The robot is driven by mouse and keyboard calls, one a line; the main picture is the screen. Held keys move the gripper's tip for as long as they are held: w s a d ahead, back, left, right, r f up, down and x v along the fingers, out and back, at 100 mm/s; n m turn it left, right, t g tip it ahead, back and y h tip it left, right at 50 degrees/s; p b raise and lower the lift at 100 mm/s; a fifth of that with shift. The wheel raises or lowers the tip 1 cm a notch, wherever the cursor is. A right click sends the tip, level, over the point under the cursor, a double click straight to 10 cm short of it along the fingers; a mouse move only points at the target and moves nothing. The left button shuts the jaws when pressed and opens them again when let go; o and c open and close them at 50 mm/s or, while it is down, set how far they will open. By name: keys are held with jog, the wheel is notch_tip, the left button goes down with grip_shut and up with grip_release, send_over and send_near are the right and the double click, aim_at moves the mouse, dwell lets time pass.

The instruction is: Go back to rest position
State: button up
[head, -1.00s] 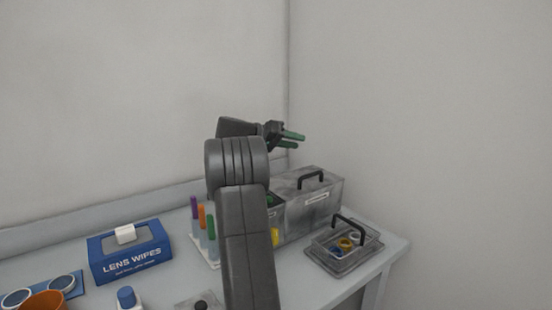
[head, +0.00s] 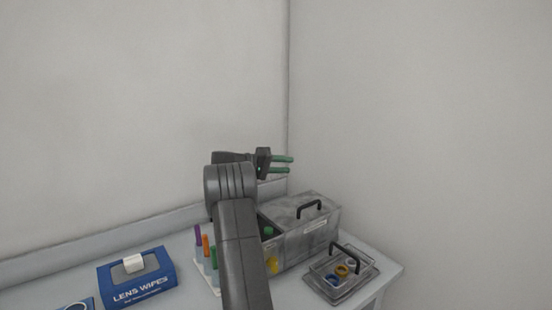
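My gripper (head: 282,164) is in the middle of the head view, with two green fingers pointing right. The fingers are apart with nothing between them. It hangs in the air above the grey box (head: 306,238), clear of everything on the bench. My arm crosses in front of the box's left part and the tube rack, hiding some of both.
A blue lens wipes box (head: 138,284) stands at left. Purple, orange and green tubes (head: 206,245) stand left of my arm. A clear tray (head: 341,290) with a black handle holds several coloured rings near the bench's right edge. Walls stand behind and right.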

jog(key=shift+w+a+f+n+h+p, duration=0.2)
jog(key=shift+w+a+n+p, duration=0.35)
jog(key=shift+p, duration=0.95)
jog(key=shift+w+a+f+n+h+p, duration=0.1)
jog(key=shift+w+a+n+h+p, duration=0.35)
jog(key=shift+p, duration=1)
jog(key=shift+w+d, duration=0.15)
jog(key=shift+w, duration=0.05)
jog(key=shift+r, duration=0.1)
